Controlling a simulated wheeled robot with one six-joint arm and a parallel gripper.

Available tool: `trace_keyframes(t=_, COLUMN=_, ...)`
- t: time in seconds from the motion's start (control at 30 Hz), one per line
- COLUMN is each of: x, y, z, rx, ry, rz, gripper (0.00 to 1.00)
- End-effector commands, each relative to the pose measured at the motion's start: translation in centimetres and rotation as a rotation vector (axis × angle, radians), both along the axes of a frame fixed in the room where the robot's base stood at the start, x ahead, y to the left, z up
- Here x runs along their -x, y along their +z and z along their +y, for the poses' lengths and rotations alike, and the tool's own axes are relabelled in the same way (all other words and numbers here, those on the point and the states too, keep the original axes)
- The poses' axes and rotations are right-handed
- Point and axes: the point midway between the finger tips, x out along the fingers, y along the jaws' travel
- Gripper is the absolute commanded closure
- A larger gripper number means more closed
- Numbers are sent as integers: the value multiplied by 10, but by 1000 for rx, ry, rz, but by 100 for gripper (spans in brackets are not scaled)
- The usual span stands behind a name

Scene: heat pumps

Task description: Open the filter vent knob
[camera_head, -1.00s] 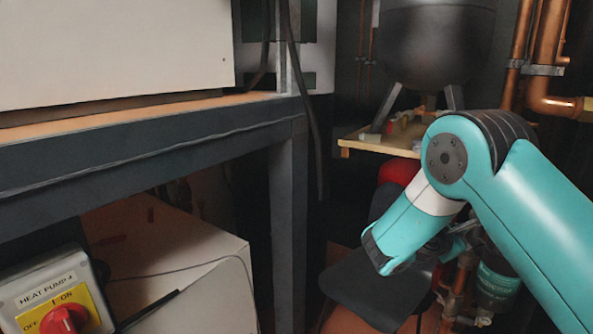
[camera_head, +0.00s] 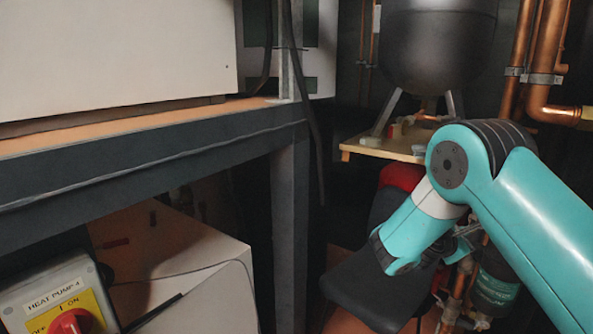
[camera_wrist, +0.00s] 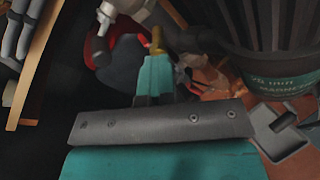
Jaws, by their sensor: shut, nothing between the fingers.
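A dark filter canister with a green label (camera_head: 497,285) stands at the lower right of the head view, partly behind my arm. I cannot pick out the vent knob for certain in either view. My gripper (camera_wrist: 156,62) points up the wrist view, shut and empty, to the left of the canister. A brass-coloured piece (camera_wrist: 157,40) shows just past its tip; I cannot tell whether they touch. In the head view my gripper (camera_head: 465,240) is partly hidden by my wrist.
Copper pipes (camera_head: 546,60) run down the right side. A dark seat (camera_head: 370,290) is below my wrist. A wooden shelf (camera_head: 385,148) under a dark tank (camera_head: 440,45) is behind. A steel frame (camera_head: 290,210) and heat pump switch box (camera_head: 58,305) are left.

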Motion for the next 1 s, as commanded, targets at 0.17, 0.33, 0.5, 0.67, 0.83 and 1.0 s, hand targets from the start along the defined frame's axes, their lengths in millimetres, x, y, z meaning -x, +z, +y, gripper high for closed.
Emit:
trace_keyframes(t=0.17, x=-2, y=3, z=-6, rx=1, ry=-10, rz=-11, gripper=100)
trace_keyframes(t=0.33, x=-2, y=4, z=-6, rx=2, ry=-8, rz=-12, gripper=100)
trace_keyframes(t=0.5, x=-4, y=6, z=-5, rx=2, ry=-7, rz=-13, gripper=100)
trace_keyframes(t=0.67, x=-5, y=7, z=-4, rx=2, ry=-7, rz=-14, gripper=100)
trace_keyframes(t=0.83, x=-6, y=9, z=-3, rx=1, ry=-7, rz=-16, gripper=100)
trace_keyframes(t=1.0, x=-8, y=10, z=-3, rx=2, ry=-7, rz=-17, gripper=100)
